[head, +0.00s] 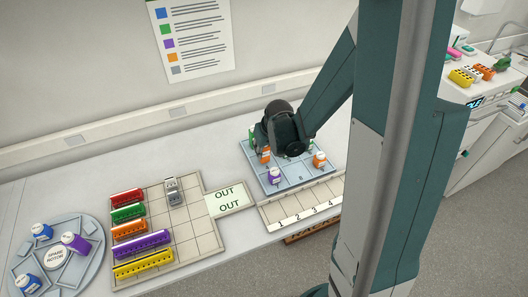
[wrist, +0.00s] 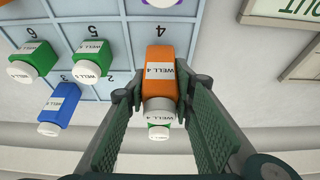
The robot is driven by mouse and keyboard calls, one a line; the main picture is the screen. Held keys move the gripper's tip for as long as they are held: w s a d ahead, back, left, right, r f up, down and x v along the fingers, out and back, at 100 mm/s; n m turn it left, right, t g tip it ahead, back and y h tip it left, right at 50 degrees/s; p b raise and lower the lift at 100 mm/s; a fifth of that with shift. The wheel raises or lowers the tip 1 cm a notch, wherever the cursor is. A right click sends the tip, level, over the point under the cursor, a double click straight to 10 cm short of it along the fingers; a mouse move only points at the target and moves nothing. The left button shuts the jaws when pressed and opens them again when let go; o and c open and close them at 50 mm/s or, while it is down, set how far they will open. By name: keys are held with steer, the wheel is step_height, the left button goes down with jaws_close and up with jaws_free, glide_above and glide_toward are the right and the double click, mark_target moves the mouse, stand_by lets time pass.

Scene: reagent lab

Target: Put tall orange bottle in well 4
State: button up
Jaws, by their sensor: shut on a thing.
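My gripper (wrist: 158,92) is shut on an orange bottle (wrist: 160,68) with a white cap and a label reading WELL 4. In the head view, my gripper (head: 280,143) is over the back of the blue gridded tray (head: 302,178). An orange bottle (head: 265,156) beside it there looks like the held one. I cannot tell whether its base is clear of the tray.
Close by stand green bottles (wrist: 92,56), a blue bottle (wrist: 60,108), a green one (wrist: 158,130) behind the held bottle, a purple bottle (head: 274,176) and another orange bottle (head: 319,160). Left are an OUT pad (head: 229,199), coloured racks (head: 130,230) and a round rotor (head: 85,275).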

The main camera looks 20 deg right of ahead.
steer(key=shift+f, duration=0.6)
steer(key=shift+f, duration=0.15)
steer(key=o, duration=0.9)
steer(key=shift+r, duration=0.25)
steer(key=v, duration=1.1)
steer(key=shift+s+r+p, duration=0.25)
steer(key=shift+r+p, duration=0.1)
stand_by(0.5)
